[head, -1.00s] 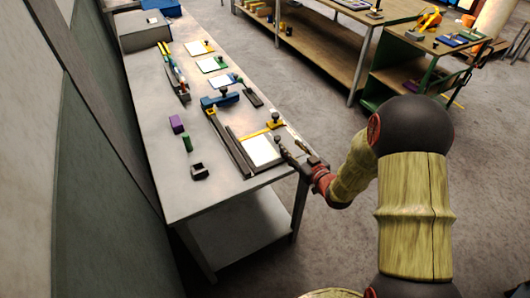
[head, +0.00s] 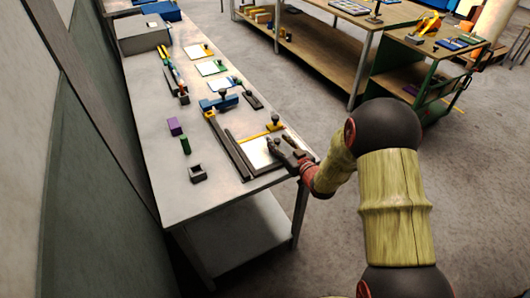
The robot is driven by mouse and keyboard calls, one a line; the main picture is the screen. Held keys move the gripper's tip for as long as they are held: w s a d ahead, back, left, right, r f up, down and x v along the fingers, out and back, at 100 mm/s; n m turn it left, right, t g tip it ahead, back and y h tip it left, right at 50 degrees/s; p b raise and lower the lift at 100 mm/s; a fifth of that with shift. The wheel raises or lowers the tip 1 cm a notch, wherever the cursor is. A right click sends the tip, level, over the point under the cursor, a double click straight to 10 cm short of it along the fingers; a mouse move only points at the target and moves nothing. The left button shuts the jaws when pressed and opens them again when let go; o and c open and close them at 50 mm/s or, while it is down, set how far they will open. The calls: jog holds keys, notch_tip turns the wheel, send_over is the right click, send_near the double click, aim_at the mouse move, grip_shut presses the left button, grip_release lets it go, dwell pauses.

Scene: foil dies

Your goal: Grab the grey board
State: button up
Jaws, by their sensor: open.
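A dark grey board (head: 264,172) lies flat near the front right corner of the grey table, with a white sheet (head: 256,158) on it. I take this as the grey board, though a long dark grey strip (head: 229,146) lies just left of it. A yellow bar with a dark knob (head: 261,131) is at its far edge. My gripper (head: 275,148) is open over the right part of the white sheet and hides some of it and of the board's right side. I cannot tell whether its fingers touch the board.
A purple block (head: 174,126), a green block (head: 185,144) and a small dark open box (head: 198,174) stand to the left. A blue clamp-like piece (head: 219,102) and several white sheets lie farther back. The table's front left area (head: 190,205) is clear.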

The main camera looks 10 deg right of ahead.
jog(key=shift+r, duration=0.1)
jog(key=shift+c, duration=0.3)
grip_shut()
